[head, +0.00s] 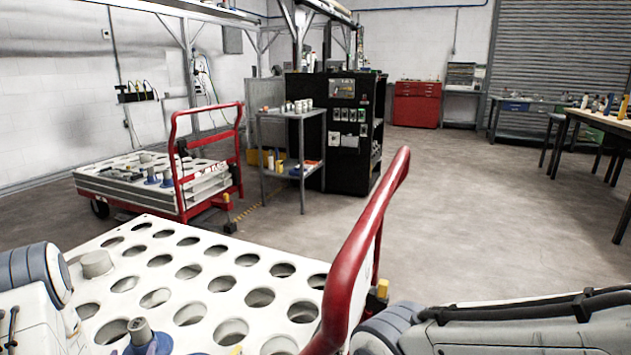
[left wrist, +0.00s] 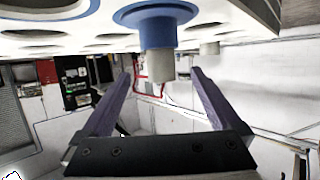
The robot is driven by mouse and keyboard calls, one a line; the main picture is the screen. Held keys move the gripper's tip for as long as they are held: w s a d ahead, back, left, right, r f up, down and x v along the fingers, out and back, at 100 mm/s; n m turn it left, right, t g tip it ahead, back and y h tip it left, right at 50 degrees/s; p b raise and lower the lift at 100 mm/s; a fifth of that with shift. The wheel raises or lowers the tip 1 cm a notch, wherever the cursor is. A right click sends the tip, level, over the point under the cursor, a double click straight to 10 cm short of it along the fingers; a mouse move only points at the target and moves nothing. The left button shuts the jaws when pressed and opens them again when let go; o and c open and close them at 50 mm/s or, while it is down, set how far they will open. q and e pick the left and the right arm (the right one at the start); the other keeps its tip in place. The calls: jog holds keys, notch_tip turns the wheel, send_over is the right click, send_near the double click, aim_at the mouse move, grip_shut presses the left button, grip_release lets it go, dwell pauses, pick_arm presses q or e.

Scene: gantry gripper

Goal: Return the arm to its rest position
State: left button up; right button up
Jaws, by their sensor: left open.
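My left arm (head: 40,290) comes in at the lower left of the head view, but its fingers do not show clearly there. In the left wrist view my left gripper (left wrist: 161,72) is open, with its two purple fingers apart. A blue-flanged piece with a grey tip (left wrist: 160,35) appears in line with the gap between the fingers; I cannot tell how far off it is. A blue-based piece with a grey top (head: 148,342) sits in the near cart's holed top in the head view. My right gripper is not in view.
The near cart's white holed top (head: 215,268) lies right beside my left arm, with a red handle (head: 350,265) rising at its right. A second cart (head: 130,190), a grey shelf table (head: 290,115) and a black cabinet (head: 335,170) stand beyond. The floor (head: 480,200) at the right is clear.

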aim_at(142, 333)
pick_arm(q)
jog(key=b+x, duration=0.3)
jog(key=x, duration=0.7)
jog(key=shift+w, duration=0.15)
jog(key=r+p, duration=0.4)
jog(key=r, duration=0.1)
jog(key=r+p, duration=0.3)
jog(key=r, duration=0.2)
jog(key=shift+s+p, duration=0.2)
jog(key=shift+p, duration=0.15)
